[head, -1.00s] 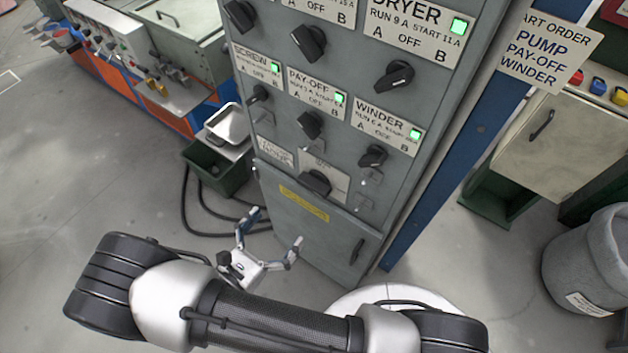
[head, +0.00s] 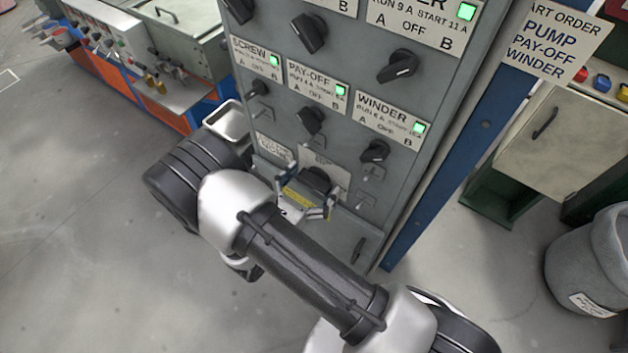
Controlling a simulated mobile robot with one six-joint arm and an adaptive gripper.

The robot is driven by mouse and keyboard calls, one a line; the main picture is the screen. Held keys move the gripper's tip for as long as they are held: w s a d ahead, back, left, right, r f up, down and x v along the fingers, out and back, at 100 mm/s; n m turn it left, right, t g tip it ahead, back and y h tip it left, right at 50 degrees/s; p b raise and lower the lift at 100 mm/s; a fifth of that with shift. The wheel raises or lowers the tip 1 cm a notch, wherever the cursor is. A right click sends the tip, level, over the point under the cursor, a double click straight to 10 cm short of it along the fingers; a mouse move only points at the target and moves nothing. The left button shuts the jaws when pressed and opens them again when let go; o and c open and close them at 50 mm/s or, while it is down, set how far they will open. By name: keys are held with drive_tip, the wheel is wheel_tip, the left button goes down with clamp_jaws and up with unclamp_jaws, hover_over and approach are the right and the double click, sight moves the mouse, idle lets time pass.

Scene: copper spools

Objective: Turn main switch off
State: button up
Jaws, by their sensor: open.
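The grey control cabinet (head: 345,85) stands in the middle of the head view, with rows of black rotary switches. The lowest large black rotary switch (head: 316,179) sits on a pale plate (head: 335,170) whose lettering is too small to read; I cannot confirm that it is the main switch. My gripper (head: 309,196) is open in front of the lower cabinet, with one finger to the left of this switch and the other to its lower right. I cannot tell whether the fingers touch it. My gripper partly hides the yellow label.
Switches labelled Screw, Pay-off (head: 311,119) and Winder (head: 374,151) sit just above, with green lights lit. A blue post (head: 455,165) stands right of the cabinet, and a grey barrel (head: 590,260) stands at far right. The floor at left is clear.

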drive_tip(key=shift+c, duration=0.2)
drive_tip(key=c, duration=1)
drive_tip(key=shift+n, duration=0.4)
drive_tip(key=n+p, duration=0.1)
drive_tip(key=n, duration=0.2)
drive_tip(key=shift+a+n, duration=0.1)
drive_tip(key=shift+n, duration=0.3)
drive_tip(key=n+p, duration=0.1)
drive_tip(key=n, duration=0.3)
drive_tip(key=shift+w+n, duration=0.1)
drive_tip(key=shift+n, duration=0.2)
drive_tip(key=n+p, duration=0.1)
drive_tip(key=n, duration=0.3)
drive_tip(key=shift+a+f, duration=0.1)
drive_tip(key=shift+f, duration=0.05)
drive_tip(key=n, duration=0.4)
drive_tip(key=shift+f+n, duration=0.1)
drive_tip(key=shift+n, duration=0.2)
